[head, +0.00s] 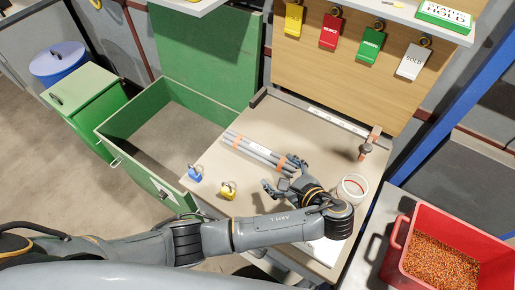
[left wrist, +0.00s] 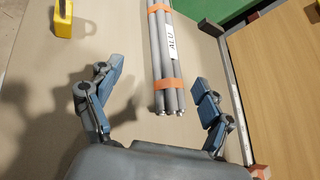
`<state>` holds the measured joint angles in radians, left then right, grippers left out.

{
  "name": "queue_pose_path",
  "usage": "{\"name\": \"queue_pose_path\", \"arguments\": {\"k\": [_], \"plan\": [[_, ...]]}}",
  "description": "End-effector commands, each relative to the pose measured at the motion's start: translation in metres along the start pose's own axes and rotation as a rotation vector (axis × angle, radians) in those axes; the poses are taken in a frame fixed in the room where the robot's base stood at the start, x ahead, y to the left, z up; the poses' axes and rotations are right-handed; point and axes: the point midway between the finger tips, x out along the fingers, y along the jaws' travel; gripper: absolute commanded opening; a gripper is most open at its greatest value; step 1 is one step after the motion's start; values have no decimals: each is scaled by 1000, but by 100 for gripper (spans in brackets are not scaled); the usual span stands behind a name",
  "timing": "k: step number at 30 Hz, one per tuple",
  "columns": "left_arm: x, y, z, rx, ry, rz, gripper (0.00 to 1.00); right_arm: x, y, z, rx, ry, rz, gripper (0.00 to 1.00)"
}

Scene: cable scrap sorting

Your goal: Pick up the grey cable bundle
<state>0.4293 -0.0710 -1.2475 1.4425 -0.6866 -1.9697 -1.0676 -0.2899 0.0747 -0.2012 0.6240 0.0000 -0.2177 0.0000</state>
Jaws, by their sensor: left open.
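The grey cable bundle (head: 255,149) lies on the beige worktable (head: 215,167). It is several straight grey lengths held by orange bands. In the left wrist view the bundle (left wrist: 171,60) shows a white label reading "ALU", and its near end lies between the spread fingers. My left gripper (head: 281,174) is open and empty at the bundle's right-hand end in the head view. Its fingers (left wrist: 152,82) stand on either side of the bundle, apart from it. My right gripper is not in view.
A blue padlock (head: 195,173) and a yellow padlock (head: 228,190) stand near the table's left edge. A white tape roll (head: 352,188) is right of my gripper. A green open crate (head: 118,155) is at left, a red bin (head: 397,233) of copper granules at right.

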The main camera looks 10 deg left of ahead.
Motion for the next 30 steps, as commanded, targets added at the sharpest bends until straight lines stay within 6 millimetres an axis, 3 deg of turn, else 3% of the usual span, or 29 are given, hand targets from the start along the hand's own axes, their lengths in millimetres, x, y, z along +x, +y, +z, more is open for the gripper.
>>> {"name": "queue_pose_path", "arguments": {"k": [3,7,14,24,30], "plan": [[26,0,1,0,-4,2,80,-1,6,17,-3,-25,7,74],[48,0,1,-1,-2,2,80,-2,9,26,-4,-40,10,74],[65,-1,1,-1,-1,2,80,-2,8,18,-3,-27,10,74],[109,-8,5,-2,0,2,80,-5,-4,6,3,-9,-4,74],[114,-7,4,-3,2,2,80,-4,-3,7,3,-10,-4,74]]}}
